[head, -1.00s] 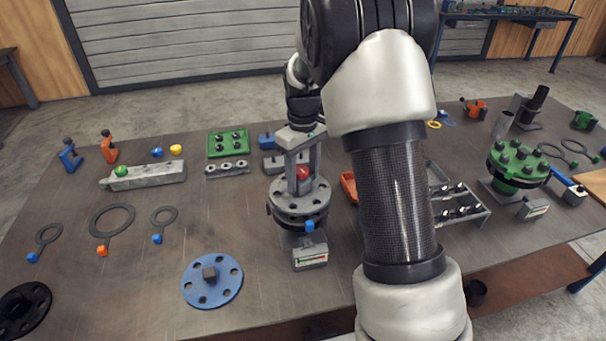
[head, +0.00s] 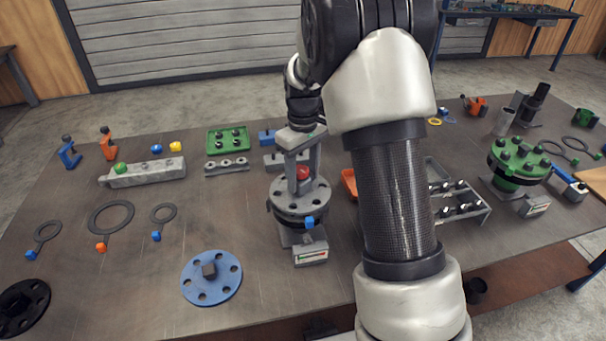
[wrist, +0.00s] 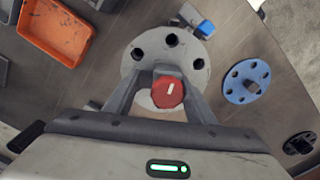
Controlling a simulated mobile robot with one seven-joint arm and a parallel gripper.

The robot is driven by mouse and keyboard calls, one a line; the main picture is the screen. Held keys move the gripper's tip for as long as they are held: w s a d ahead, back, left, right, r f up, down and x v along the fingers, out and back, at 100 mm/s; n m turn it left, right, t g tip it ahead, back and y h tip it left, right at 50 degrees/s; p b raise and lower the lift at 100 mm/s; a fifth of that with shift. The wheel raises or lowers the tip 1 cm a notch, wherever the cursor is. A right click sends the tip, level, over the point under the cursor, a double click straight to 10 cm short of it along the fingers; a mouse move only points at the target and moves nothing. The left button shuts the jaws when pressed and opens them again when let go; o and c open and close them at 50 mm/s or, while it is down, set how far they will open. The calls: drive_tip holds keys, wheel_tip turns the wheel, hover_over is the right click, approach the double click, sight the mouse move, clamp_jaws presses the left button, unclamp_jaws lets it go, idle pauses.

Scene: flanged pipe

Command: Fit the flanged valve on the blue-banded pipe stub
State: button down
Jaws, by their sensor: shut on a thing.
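The flanged valve is a grey disc with bolt holes (head: 286,196) and a red top (head: 303,173). It stands upright at the middle of the table, over a grey stub base (head: 290,239). My gripper (head: 301,178) points down and is shut on the valve around its red top. In the wrist view the red top (wrist: 168,92) lies between my fingers, with the holed flange (wrist: 148,48) behind it. A small blue piece (head: 309,222) shows at the flange's front edge. The stub's band is hidden under the flange, and I cannot tell whether the flange faces touch.
A grey gauge box (head: 311,254) stands just in front of the stub. A blue flange plate (head: 212,279) lies front left. A green flanged assembly (head: 517,162) stands right. An orange tray (head: 349,183) and a bolt rack (head: 462,211) are partly behind my arm.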

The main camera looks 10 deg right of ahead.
drive_tip(key=shift+f, duration=0.35)
idle(0.4)
drive_tip(key=c, duration=0.8)
unclamp_jaws()
drive_tip(key=shift+c, duration=0.2)
drive_tip(key=shift+o, duration=0.6)
drive_tip(key=shift+f+b, duration=0.1)
drive_tip(key=shift+b, duration=0.2)
